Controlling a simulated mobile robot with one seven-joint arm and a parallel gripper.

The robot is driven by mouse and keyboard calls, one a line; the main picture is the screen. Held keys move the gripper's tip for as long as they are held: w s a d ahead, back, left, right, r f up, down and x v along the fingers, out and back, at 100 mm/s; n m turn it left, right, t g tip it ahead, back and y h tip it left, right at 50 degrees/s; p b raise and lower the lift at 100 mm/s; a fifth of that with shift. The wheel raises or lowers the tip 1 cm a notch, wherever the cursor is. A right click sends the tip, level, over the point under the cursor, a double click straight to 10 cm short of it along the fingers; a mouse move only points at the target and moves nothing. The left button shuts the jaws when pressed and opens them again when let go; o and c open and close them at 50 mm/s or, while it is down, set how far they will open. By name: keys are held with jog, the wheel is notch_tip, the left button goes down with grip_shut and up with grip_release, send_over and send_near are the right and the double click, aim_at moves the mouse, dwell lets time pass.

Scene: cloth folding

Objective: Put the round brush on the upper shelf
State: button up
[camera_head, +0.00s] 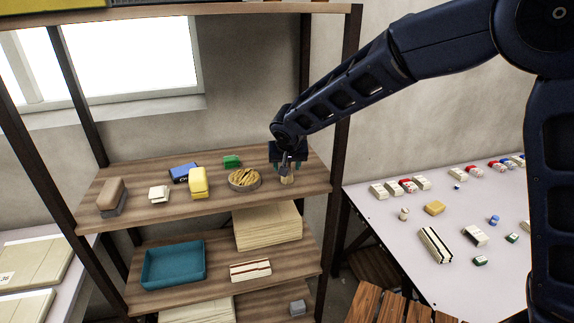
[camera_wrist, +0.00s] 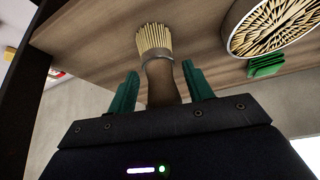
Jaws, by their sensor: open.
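The round brush (camera_wrist: 155,40) has pale bristles, a metal band and a brown handle. It stands bristles down on the wooden shelf board (camera_head: 140,222), near its right end; in the head view its pale lower part (camera_head: 286,179) shows under my gripper (camera_head: 287,167). In the wrist view my gripper (camera_wrist: 161,82) is open, with one green finger on each side of the handle and gaps on both sides. The handle's top end is hidden behind the gripper body.
A round basket-like item (camera_head: 243,179) stands just left of the brush, with a green block (camera_head: 232,161) behind it. A yellow item (camera_head: 198,183), blue box (camera_head: 184,172) and brown-grey block (camera_head: 112,197) stand further left. A dark rack post (camera_head: 339,110) is close on the right.

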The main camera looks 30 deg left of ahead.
jog(key=v, duration=1.2)
jog(key=shift+d+r, duration=0.1)
jog(key=shift+r, duration=0.05)
